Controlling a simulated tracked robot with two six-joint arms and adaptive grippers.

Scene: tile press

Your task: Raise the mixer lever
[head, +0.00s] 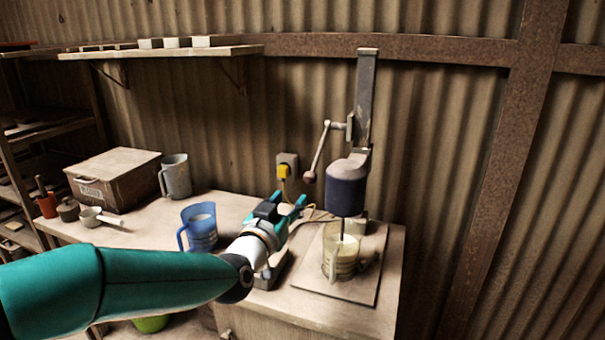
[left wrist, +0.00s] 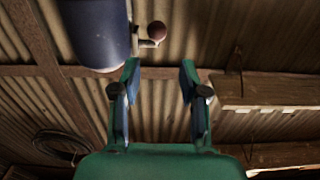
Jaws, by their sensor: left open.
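The mixer (head: 347,190) has a dark blue head on a tall grey post and stands on the bench against the wall. Its lever (head: 318,150) slants down and left from its pivot, ending in a reddish-brown ball knob (head: 310,177). My left gripper (head: 291,203) is open and empty, below and left of the knob and apart from it. In the left wrist view the open fingers (left wrist: 160,72) point toward the knob (left wrist: 156,30), which shows beyond the gap between them, beside the blue mixer head (left wrist: 95,32). My right gripper is not in view.
A clear jug (head: 341,256) with pale contents stands under the mixer on a board (head: 356,290). A blue jug (head: 199,226), grey jug (head: 175,176) and brown box (head: 113,179) stand left. A yellow plug (head: 284,171) sits behind my gripper. A shelf (head: 160,52) hangs above.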

